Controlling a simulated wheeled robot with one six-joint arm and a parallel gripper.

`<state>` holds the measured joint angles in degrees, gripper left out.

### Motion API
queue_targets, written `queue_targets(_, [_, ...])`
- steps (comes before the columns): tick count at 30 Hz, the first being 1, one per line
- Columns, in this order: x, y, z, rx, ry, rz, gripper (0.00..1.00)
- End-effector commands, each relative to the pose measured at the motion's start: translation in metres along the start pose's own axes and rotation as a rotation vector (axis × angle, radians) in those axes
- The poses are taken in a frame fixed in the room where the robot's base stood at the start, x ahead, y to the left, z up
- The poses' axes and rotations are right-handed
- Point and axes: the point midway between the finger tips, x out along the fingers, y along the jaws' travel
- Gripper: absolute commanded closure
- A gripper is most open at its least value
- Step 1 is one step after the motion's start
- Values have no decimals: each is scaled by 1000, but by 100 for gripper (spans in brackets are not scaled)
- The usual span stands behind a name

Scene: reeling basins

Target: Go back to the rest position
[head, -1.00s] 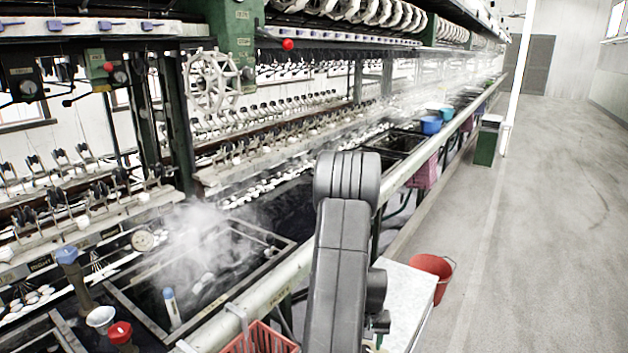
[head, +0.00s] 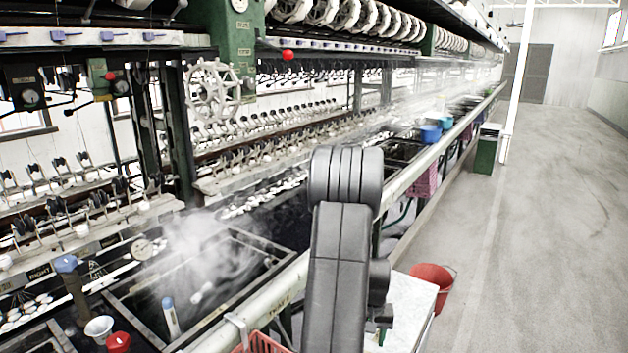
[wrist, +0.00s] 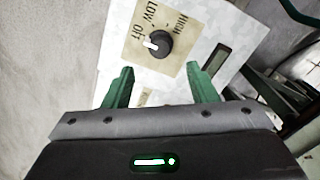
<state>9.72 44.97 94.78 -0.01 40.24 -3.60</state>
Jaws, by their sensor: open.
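In the wrist view my gripper (wrist: 161,88) is open, its two green fingers apart with nothing between them. Beyond the fingers is a pale panel with a black knob (wrist: 160,44) on a beige plate marked LOW, OFF and HIGH. The knob's white pointer is toward OFF. The fingers look apart from the knob. In the head view my arm rises at the lower middle, and my gripper is hidden behind it.
A long reeling machine with steaming basins (head: 112,293) runs along the left. A white-topped stand (head: 412,300) and a red bucket (head: 432,285) are right of my arm. A red basket (head: 262,343) hangs at the rail. The aisle floor (head: 540,230) at right is clear.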

Motion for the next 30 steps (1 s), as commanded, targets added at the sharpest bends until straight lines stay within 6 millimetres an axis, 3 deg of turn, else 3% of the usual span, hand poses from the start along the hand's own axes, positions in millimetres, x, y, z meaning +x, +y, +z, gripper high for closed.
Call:
queue_targets(13, [77,0,1,1,-5,0,48])
queue_targets(30, [72,0,1,445,-1,0,48])
